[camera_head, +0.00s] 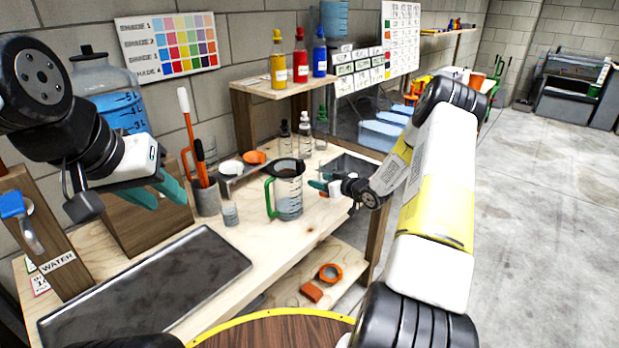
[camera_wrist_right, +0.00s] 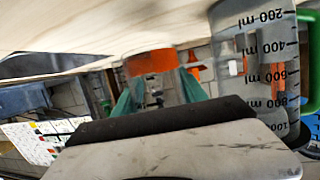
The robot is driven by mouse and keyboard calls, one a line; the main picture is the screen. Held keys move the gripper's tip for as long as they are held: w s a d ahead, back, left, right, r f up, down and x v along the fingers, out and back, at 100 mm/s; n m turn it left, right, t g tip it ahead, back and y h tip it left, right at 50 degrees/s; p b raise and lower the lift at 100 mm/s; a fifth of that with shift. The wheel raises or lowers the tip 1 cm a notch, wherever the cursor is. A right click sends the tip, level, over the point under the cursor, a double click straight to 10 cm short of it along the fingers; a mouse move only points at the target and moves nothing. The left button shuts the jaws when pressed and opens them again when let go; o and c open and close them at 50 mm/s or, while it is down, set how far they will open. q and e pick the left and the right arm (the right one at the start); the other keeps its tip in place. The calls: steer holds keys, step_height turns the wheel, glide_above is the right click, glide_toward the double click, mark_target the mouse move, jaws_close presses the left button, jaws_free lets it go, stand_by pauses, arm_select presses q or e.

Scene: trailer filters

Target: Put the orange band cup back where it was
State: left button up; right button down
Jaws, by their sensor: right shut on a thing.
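The orange band cup shows in the right wrist view (camera_wrist_right: 150,62) as a clear cup with an orange band, between my green fingertips and close to the wooden tabletop. My right gripper (camera_wrist_right: 157,95) is shut on it. In the head view my right gripper (camera_head: 321,186) is just right of the measuring jug; the cup cannot be made out there. The clear jug with a green handle (camera_head: 288,193) stands on the workbench (camera_head: 262,240). My left gripper (camera_head: 160,197) is open and empty above the bench's left side, with its teal fingers apart.
A small clear cup (camera_head: 230,214) and a grey tool holder (camera_head: 207,202) stand left of the jug. Behind are a small rack with a white and an orange round piece (camera_head: 254,157) and clear bottles (camera_head: 304,138). A dark tray (camera_head: 150,290) lies front left.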

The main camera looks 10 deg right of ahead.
mark_target(320, 176)
steer(key=w, duration=0.3)
steer(key=shift+w+d+f, duration=0.15)
steer(key=shift+w+d, duration=0.05)
steer(key=shift+w, duration=0.05)
steer(key=shift+f, duration=1.75)
steer(key=shift+f, duration=0.1)
steer(key=c, duration=0.6)
jaws_free()
